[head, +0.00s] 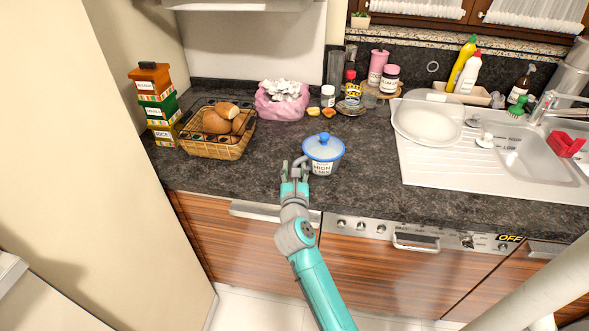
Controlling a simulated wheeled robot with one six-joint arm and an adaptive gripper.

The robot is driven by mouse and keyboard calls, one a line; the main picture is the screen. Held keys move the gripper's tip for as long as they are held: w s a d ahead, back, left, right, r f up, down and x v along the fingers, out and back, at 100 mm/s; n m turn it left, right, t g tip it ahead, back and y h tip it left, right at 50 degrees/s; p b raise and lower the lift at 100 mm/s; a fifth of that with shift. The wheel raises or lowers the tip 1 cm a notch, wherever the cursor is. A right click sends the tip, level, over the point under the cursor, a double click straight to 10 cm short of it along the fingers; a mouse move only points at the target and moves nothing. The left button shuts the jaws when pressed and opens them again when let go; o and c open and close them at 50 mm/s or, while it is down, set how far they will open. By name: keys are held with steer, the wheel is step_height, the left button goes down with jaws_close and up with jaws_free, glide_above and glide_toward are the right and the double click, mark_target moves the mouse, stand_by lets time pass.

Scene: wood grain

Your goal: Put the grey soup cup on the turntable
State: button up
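My gripper (293,167) is over the front part of the dark counter. Its two fingers look apart, with nothing visible between them. Just to its right stands a pale pot-like vessel (322,168) with a blue-rimmed lid (323,147) and dark lettering on its front. The gripper is close beside it; I cannot tell whether they touch. I see no plainly grey soup cup and cannot tell whether this vessel is it.
A wicker basket of bread (214,149), stacked boxes (157,105) and a pink bag (281,106) are at the left. The counter between the lidded vessel and the sink is clear.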

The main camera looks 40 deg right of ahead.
steer(key=v, duration=1.2)
